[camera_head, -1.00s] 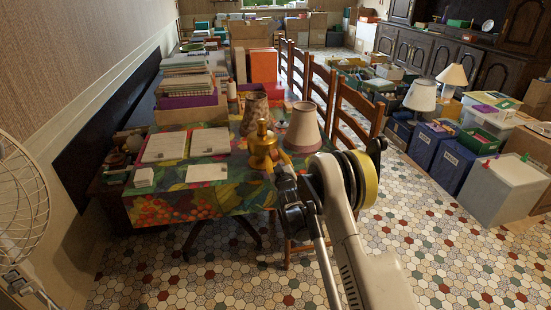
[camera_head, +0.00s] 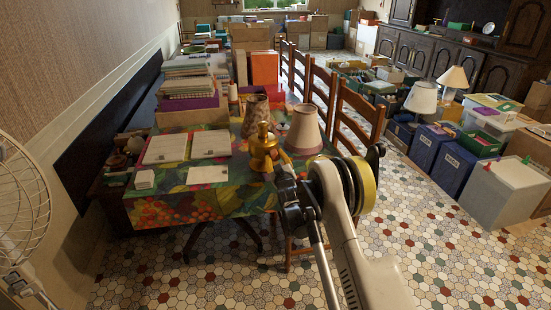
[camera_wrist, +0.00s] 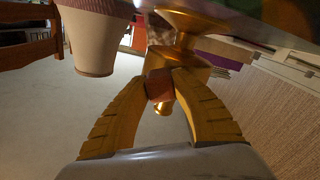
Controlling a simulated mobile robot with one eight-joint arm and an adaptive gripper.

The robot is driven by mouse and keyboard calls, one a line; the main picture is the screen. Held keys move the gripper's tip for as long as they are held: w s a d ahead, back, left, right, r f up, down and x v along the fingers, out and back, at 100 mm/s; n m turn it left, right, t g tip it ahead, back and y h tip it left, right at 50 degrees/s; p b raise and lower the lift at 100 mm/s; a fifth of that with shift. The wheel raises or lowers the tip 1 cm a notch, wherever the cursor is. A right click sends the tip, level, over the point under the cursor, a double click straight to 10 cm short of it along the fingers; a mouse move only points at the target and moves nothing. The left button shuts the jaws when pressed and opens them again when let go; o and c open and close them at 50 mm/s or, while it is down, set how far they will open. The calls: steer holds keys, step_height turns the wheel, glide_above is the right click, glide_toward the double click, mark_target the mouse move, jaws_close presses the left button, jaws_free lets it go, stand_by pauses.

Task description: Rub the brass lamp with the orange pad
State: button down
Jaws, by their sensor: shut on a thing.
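The brass lamp (camera_head: 263,150) stands upright near the front edge of the table, which has a bright floral cloth (camera_head: 160,209). In the wrist view the lamp (camera_wrist: 186,45) appears upside down, right beyond my fingertips. My gripper (camera_wrist: 160,84) has two yellow ribbed fingers closed on a small orange-brown pad (camera_wrist: 159,85). The pad lies against or just in front of the lamp's body; contact is hard to tell. In the head view my gripper (camera_head: 280,165) is at the lamp's lower right, and the pad is hidden there.
A cream lampshade (camera_head: 305,130) stands close to the right of the lamp, and a patterned shade (camera_head: 256,110) behind it. Open papers (camera_head: 167,148) lie to the left. Wooden chairs (camera_head: 352,115) line the table's right side.

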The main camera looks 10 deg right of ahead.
mark_target(276, 159)
steer(key=shift+f, duration=0.1)
stand_by(0.3)
steer(key=shift+s, duration=3)
steer(key=shift+s, duration=1.5)
